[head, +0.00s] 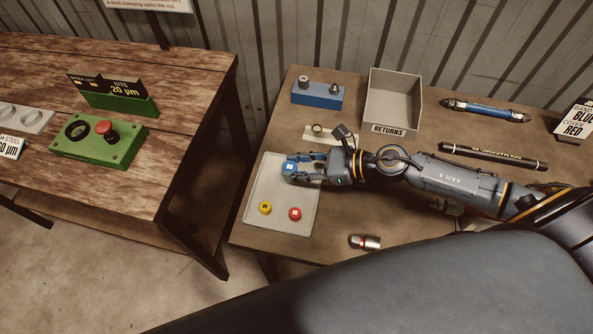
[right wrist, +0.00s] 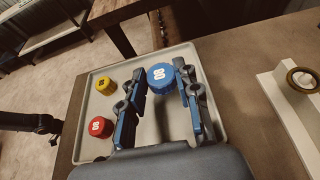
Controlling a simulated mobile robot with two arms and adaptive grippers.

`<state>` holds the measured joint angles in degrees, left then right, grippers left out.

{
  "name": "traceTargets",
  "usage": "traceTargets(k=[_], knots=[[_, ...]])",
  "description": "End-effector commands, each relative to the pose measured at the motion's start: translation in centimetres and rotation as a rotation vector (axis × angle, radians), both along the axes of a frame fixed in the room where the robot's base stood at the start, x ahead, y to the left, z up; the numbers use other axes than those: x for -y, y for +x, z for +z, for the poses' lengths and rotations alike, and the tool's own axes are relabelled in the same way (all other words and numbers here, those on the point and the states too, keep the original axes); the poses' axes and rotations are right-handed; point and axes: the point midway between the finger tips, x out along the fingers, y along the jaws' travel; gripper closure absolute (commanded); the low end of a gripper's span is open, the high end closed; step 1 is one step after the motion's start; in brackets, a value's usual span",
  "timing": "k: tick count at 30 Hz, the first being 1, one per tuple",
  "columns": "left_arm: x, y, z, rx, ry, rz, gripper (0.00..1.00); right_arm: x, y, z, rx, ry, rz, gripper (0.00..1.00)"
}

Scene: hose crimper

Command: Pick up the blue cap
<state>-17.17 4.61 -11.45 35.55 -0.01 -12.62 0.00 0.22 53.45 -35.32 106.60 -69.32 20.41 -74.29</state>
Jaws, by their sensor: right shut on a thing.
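The blue cap (head: 290,168) has a white mark on top and sits between the fingertips of my right gripper (head: 291,168), over the upper right part of a pale tray (head: 265,185). In the right wrist view the blue cap (right wrist: 161,77) is between the tips of the two fingers of the right gripper (right wrist: 163,82), which is shut on it. I cannot tell whether the cap touches the tray. My left gripper is not in view.
A yellow cap (head: 265,208) and a red cap (head: 295,214) lie at the tray's near end. A grey RETURNS bin (head: 392,100), a blue block (head: 318,95) and a metal fitting (head: 364,242) stand around. A wooden table (head: 150,185) with a green button box (head: 98,145) is at left.

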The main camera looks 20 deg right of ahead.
Motion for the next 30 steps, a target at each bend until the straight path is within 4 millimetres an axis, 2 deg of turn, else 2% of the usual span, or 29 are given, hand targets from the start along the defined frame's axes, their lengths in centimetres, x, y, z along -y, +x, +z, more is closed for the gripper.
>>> traceTargets(k=[8, 14, 22, 30], knots=[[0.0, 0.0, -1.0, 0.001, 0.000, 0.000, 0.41, 1.3, -5.1, 5.7, -0.002, -0.007, 0.007, 0.78], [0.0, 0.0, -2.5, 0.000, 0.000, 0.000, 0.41, 1.7, -7.6, 6.7, -0.007, -0.002, 0.006, 0.78], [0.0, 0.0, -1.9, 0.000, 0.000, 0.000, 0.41, 2.3, -9.4, 8.0, -0.006, 0.000, 0.001, 0.78], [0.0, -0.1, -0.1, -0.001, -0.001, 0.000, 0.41, 3.0, -11.6, 9.4, -0.004, 0.000, -0.002, 0.78]])
